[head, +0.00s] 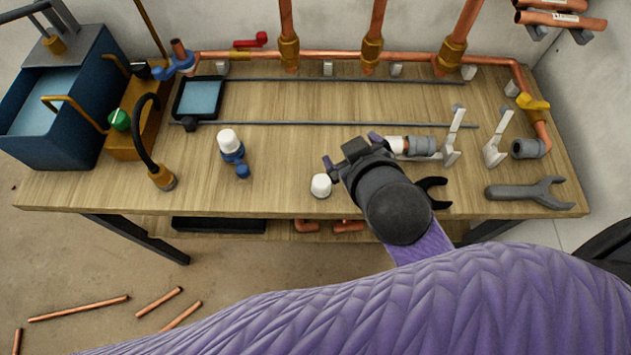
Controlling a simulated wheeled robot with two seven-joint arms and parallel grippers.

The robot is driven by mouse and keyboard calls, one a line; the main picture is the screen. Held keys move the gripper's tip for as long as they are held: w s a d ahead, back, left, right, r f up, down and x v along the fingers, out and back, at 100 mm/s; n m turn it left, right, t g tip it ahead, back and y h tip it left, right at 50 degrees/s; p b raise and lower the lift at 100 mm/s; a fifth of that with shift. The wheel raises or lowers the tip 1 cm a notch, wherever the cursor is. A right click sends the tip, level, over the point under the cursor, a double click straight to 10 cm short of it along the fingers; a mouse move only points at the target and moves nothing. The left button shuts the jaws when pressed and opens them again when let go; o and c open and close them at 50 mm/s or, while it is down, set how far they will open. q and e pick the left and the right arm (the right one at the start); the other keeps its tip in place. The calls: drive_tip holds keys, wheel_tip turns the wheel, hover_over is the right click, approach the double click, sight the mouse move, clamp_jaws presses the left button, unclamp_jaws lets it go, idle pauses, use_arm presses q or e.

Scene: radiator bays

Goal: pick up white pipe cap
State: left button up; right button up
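A small white pipe cap (321,185) stands on the wooden workbench (290,203) near its front edge, with nothing holding it. My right gripper (352,150), dark with purple fingertips, is over the bench just up and to the right of the cap. Its two fingers are spread apart with nothing seen between them. How high it is above the bench I cannot tell. My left gripper is not in view.
Grey fittings (420,145) lie right of my gripper, partly hidden. A grey wrench (530,192) lies farther right. Copper pipes (330,55) run along the back. The bench between bottle and cap is clear.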

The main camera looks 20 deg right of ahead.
drive_tip(key=w+a+r+n+t+y, duration=0.3)
drive_tip(key=a+r+n+t+y, duration=0.15)
drive_tip(key=r, duration=0.35)
drive_tip(key=w+a+r+n+t+y, duration=0.35)
drive_tip(key=a+r+n+y, duration=0.2)
drive_tip(key=r, duration=0.35)
drive_tip(key=s+a+r+n+g+y, duration=0.1)
drive_tip(key=s+a+n+g+y, duration=0.45)
drive_tip(key=n, duration=0.45)
drive_tip(key=s+a+r+n+g+y, duration=0.1)
drive_tip(key=s+a+n+g+y, duration=0.2)
drive_tip(key=a+n+g+y, duration=0.35)
drive_tip(key=n+g+h, duration=0.7)
drive_tip(key=n+h, duration=0.5)
drive_tip(key=h, duration=1)
hover_over(322, 181)
drive_tip(key=f, duration=1.9)
drive_tip(key=shift+w+f, duration=0.15)
drive_tip(key=shift+w, duration=0.05)
drive_tip(key=shift+y, duration=0.3)
drive_tip(key=f+b, duration=0.1)
drive_tip(key=f, duration=0.3)
drive_tip(key=f+b, duration=0.1)
drive_tip(key=f, duration=0.3)
drive_tip(key=shift+s+f+b, duration=0.2)
drive_tip(key=shift+f+b, duration=0.05)
drive_tip(key=shift+b, duration=0.15)
drive_tip(key=shift+f, duration=0.4)
